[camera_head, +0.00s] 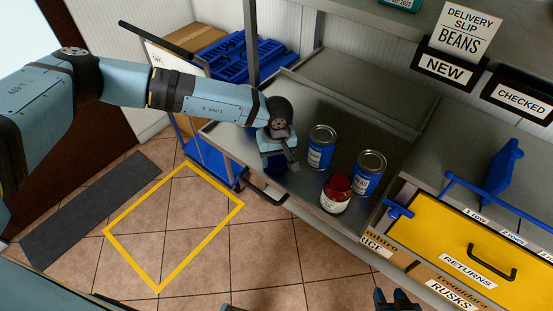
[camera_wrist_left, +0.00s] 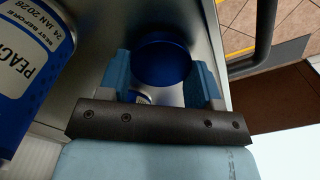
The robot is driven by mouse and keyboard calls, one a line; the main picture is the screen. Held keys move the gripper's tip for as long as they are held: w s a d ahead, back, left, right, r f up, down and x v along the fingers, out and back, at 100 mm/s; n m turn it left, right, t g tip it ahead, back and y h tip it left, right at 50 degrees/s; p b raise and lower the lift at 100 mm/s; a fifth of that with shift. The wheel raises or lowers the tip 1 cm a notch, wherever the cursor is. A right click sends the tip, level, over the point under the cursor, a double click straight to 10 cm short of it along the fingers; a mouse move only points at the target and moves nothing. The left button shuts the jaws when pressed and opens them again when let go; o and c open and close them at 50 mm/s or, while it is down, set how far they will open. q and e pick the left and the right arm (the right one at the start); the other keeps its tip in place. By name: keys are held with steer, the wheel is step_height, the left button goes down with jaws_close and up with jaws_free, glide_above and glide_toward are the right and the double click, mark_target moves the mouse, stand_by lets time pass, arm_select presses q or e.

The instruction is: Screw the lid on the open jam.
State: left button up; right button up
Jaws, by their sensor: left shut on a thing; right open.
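A red jar (camera_head: 335,195) with a white label stands upright on the grey counter, in front of two cans; I cannot tell whether its dark red top is a lid or jam. My left gripper (camera_head: 283,157) is over the counter to the left of the jar, apart from it. In the left wrist view the left gripper (camera_wrist_left: 163,76) is shut on a dark blue round thing (camera_wrist_left: 163,58); a small pale label patch shows below it. My arm mostly hides this thing in the head view. My right gripper (camera_head: 394,300) is open at the bottom edge, away from the jar.
Two blue cans (camera_head: 320,150) (camera_head: 368,175) stand close behind the jar. A peach can (camera_wrist_left: 28,70) shows in the left wrist view. A yellow RETURNS drawer (camera_head: 450,245) and blue rail (camera_head: 500,208) lie right. The counter (camera_head: 365,115) is clear behind the cans.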

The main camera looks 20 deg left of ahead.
mark_target(276, 159)
arm_select(q)
step_height(276, 159, up, 19)
steer(key=shift+b, duration=0.45)
steer(key=w+a+f+m, duration=0.1)
steer(key=a+f+m, duration=0.3)
steer(key=a+m, duration=0.2)
steer(key=shift+a+f, duration=0.25)
steer(key=shift+a, duration=0.45)
steer(key=shift+d, duration=0.1)
